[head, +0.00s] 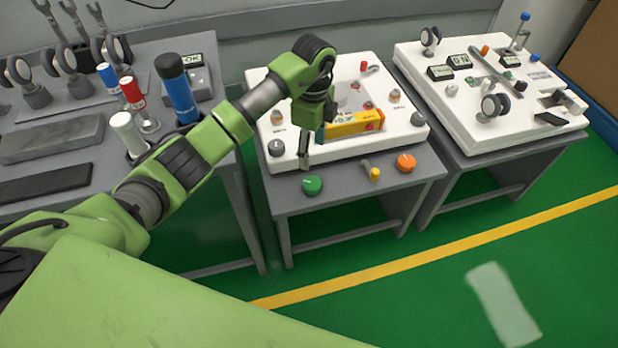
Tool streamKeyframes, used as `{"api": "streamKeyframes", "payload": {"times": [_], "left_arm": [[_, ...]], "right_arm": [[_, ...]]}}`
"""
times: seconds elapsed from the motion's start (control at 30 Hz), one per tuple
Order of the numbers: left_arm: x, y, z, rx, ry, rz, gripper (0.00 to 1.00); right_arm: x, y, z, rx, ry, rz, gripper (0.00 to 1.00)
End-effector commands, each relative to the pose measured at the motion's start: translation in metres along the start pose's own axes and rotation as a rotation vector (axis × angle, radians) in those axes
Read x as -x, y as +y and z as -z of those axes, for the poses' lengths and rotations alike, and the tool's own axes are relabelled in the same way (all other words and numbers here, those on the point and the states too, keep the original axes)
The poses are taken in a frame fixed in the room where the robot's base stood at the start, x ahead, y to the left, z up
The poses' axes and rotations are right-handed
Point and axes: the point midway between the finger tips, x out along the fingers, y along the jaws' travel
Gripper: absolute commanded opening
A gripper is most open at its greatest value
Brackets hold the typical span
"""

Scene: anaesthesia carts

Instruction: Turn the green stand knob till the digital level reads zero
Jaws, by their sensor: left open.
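The green stand knob (312,185) sits at the front left of the middle table's top. My left gripper (311,140) hangs above and behind the knob, over the front of the white panel. It is open, apart from the knob, with nothing seen between its fingers. A yellow and orange bar (345,127) lies on the white panel just right of the gripper, partly hidden by it. It may be the digital level; no reading on it can be made out. My right gripper is not in view.
An orange knob (405,162) and a small yellow-tipped lever (372,171) stand right of the green knob. The white panel (280,164) carries several small knobs. A left bench holds bottles, including a blue one (179,97). A right panel (480,135) bears instruments.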

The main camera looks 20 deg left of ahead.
Motion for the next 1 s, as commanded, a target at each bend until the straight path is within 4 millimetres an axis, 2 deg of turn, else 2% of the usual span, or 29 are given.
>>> {"api": "streamKeyframes", "payload": {"times": [0.4, 0.6, 0.8, 1.0], "left_arm": [[-0.086, 0.002, 0.002, -0.002, 0.005, -0.006, 0.55], [-0.118, 0.001, 0.003, -0.003, 0.006, -0.004, 0.55], [-0.13, 0.001, 0.002, -0.003, 0.005, -0.001, 0.55], [-0.132, 0.001, 0.002, -0.004, 0.006, -0.001, 0.55]], "right_arm": [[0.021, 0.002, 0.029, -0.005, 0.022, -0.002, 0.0], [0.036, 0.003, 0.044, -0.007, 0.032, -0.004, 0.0], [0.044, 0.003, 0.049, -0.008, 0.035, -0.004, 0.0], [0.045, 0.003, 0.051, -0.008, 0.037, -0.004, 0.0]]}}
